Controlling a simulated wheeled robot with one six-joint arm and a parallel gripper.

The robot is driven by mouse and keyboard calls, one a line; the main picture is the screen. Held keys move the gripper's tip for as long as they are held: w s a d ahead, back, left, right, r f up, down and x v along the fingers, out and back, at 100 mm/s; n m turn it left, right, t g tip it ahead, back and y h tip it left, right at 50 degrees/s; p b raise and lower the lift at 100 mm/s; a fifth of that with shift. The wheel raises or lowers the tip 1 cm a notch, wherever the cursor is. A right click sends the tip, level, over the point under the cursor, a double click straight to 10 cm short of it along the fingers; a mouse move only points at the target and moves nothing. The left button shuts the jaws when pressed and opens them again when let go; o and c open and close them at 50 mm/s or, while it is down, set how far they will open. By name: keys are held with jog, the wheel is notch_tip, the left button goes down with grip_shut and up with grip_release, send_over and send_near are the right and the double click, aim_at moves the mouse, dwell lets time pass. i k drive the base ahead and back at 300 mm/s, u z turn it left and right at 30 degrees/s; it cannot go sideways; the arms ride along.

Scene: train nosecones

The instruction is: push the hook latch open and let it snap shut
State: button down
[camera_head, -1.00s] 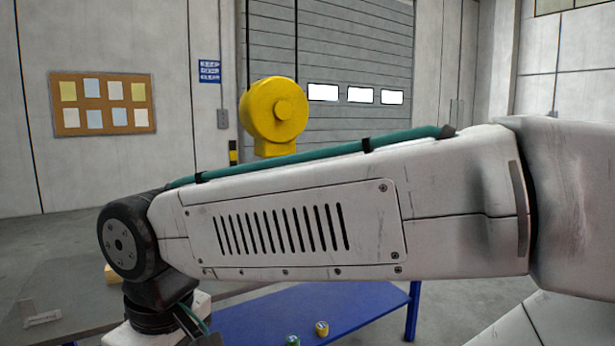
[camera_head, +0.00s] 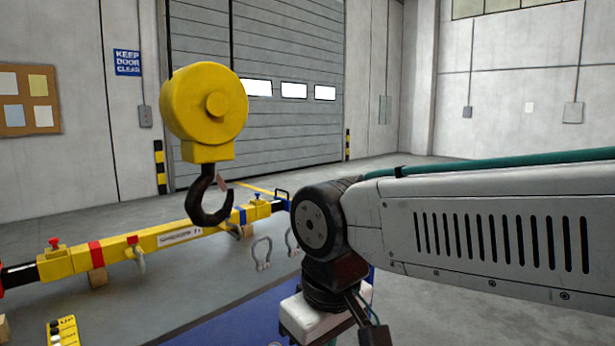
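A black hook (camera_head: 207,200) hangs under a yellow hook block (camera_head: 205,105) in the left half of the head view. A small reddish latch (camera_head: 223,182) shows near the hook's throat; its exact position is hard to tell at this size. My arm reaches in from the right, with its wrist to the right of the hook and apart from it. The gripper's fingers are not visible; they lie below the frame or behind the wrist.
A yellow spreader beam (camera_head: 160,238) lies on blocks on a grey-topped table (camera_head: 190,290) below the hook. A yellow control pendant (camera_head: 63,332) lies at lower left. A roller door (camera_head: 290,130) stands behind.

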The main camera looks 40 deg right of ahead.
aim_at(218, 178)
jog(key=z, duration=0.3)
jog(key=i, duration=1)
jog(key=z, duration=0.05)
